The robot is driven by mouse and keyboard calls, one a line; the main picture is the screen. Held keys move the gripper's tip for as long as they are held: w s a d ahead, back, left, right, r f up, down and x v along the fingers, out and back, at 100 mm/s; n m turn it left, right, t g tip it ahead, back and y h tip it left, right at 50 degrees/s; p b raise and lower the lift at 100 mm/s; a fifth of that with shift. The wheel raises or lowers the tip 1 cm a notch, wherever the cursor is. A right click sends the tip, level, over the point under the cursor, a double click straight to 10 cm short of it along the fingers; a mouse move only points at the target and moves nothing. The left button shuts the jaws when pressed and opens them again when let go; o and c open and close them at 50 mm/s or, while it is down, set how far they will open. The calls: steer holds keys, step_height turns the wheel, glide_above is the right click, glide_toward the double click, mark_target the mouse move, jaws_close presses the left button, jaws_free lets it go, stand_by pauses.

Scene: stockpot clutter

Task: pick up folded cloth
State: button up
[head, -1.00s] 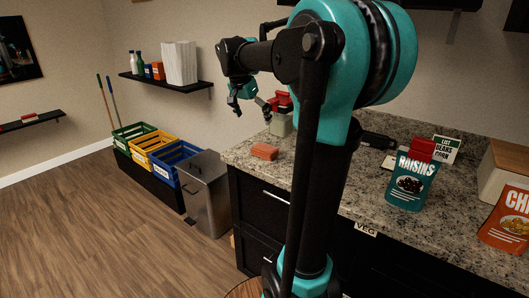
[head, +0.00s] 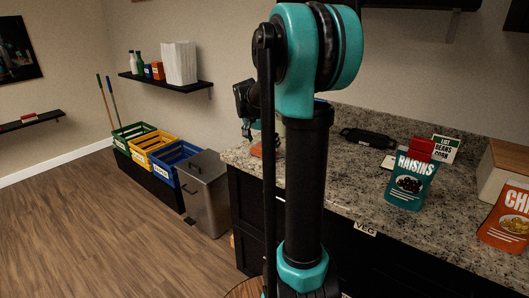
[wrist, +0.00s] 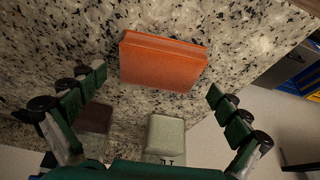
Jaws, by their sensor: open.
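The folded cloth looks like a flat orange block and lies on the speckled counter. In the wrist view the cloth (wrist: 162,62) is between and slightly beyond the fingertips of my gripper (wrist: 157,82). The fingers are spread wide and empty, one on each side, with no contact visible. In the head view the cloth (head: 257,151) sits near the counter's left end, partly hidden by my arm. My gripper (head: 247,132) shows just above it, mostly hidden.
A pale green block-like object (wrist: 165,135) and a dark brownish one (wrist: 94,118) stand near the cloth. The counter (head: 350,185) also holds a raisins pouch (head: 410,182) and an orange pouch (head: 506,218). A metal bin (head: 204,195) stands left of the counter.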

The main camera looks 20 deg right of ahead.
mark_target(265, 147)
steer(key=shift+x, duration=1.25)
steer(key=shift+c, duration=0.6)
steer(key=c, duration=0.9)
steer(key=shift+r, duration=0.1)
step_height(265, 147, up, 20)
